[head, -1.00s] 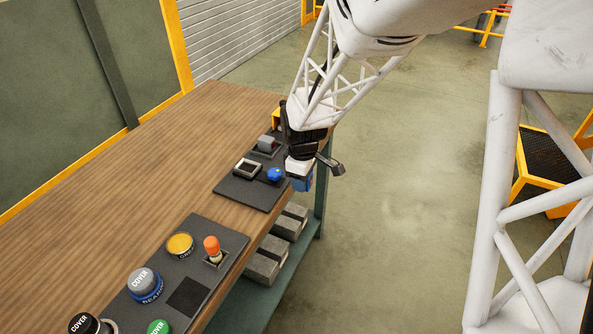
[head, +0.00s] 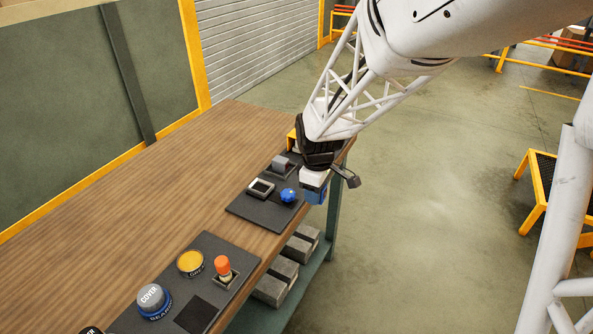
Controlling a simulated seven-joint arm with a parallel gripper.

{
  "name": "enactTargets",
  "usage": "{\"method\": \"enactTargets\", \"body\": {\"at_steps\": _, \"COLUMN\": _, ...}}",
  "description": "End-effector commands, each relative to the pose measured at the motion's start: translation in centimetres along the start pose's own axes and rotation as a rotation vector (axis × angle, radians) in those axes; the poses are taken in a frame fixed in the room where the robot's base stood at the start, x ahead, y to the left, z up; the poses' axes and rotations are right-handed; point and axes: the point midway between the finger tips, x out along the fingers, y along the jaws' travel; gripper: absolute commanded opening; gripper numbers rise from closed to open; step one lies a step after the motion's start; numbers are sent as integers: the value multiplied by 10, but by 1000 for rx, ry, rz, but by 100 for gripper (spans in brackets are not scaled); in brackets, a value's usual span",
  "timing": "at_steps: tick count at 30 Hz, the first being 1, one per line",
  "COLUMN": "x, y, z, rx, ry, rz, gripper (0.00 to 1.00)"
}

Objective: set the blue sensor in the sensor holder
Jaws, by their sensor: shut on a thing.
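The blue sensor (head: 316,195), with a white upper part, hangs under my gripper (head: 314,171). My gripper is shut on it; its black body hides the grip itself. The sensor is off the right side of the far dark board, beyond the table's front edge in this view. A square frame with a light rim and dark opening (head: 261,188) lies on that board, left of the sensor. It looks like the sensor holder, and it appears empty. A blue knob (head: 289,195) stands between the frame and the sensor.
The far dark board (head: 246,207) also bears a grey block (head: 283,167). A nearer board (head: 232,246) bears an orange-topped plunger (head: 223,267), a yellow round part (head: 190,262) and a grey cover (head: 151,297). Grey blocks (head: 283,275) lie on the lower shelf. The left tabletop is clear.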

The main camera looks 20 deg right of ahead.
Motion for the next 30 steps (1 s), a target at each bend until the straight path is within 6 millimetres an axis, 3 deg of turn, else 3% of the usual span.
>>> {"method": "enactTargets", "body": {"at_steps": 11, "x": -1, "y": 0, "z": -1, "rx": 0, "ry": 0, "rz": 0, "gripper": 14}}
{"method": "enactTargets", "body": {"at_steps": 17, "x": -1, "y": 4, "z": -12, "rx": 1, "ry": 0, "rz": -1, "gripper": 14}}
{"method": "enactTargets", "body": {"at_steps": 23, "x": -4, "y": 13, "z": -40, "rx": 6, "ry": -1, "rz": -1, "gripper": 14}}
{"method": "enactTargets", "body": {"at_steps": 30, "x": -6, "y": 27, "z": -96, "rx": 18, "ry": 0, "rz": 0, "gripper": 14}}
